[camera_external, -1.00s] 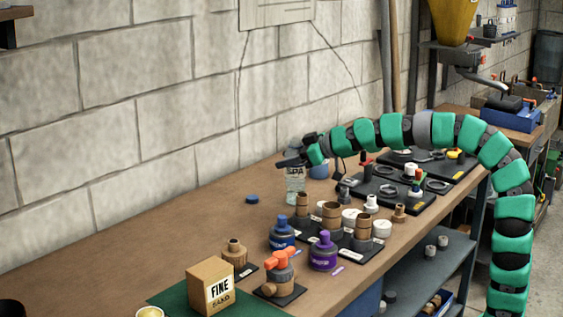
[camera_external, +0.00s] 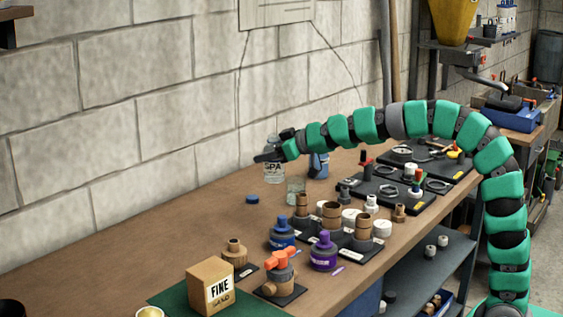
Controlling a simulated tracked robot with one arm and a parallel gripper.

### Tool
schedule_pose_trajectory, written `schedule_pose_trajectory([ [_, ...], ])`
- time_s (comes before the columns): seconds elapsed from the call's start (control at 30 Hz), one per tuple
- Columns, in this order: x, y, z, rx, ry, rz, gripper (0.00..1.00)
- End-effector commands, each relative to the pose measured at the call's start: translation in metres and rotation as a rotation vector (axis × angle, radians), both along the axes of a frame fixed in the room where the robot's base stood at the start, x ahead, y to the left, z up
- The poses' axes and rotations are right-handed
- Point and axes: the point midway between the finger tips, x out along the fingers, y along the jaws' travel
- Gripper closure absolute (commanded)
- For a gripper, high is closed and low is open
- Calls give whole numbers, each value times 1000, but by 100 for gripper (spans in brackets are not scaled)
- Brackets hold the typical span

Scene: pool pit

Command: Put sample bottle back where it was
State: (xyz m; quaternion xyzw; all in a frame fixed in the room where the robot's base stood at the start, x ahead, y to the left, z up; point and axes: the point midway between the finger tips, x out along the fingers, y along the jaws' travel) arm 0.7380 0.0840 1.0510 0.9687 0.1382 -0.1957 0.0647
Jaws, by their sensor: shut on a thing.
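The sample bottle (camera_external: 274,174) is a small clear bottle with a pale label reading "SPA". It looks upright near the wall side of the bench. My gripper (camera_external: 270,157) is at the bottle's top, shut on it, with the arm reaching in from the right. The gripper hides the bottle's neck. I cannot tell whether the bottle's base touches the bench. A clear glass container (camera_external: 295,190) stands just right of and in front of the bottle. A blue round cap (camera_external: 252,199) lies on the bench in front and to the left.
A blue item (camera_external: 318,166) stands behind the glass. Blue (camera_external: 282,235) and purple (camera_external: 323,252) bottles, brown fittings (camera_external: 332,215) and a "FINE" box (camera_external: 210,287) stand nearer. Black tool trays (camera_external: 388,194) lie to the right. The bench at left (camera_external: 130,245) is clear.

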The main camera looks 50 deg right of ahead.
Motion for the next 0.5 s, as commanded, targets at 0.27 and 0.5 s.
schedule_pose_trajectory([
  [0.27, 37, 29, 7, 5, 4, -70, 89],
  [0.5, 60, 52, 0, 9, 3, -123, 89],
])
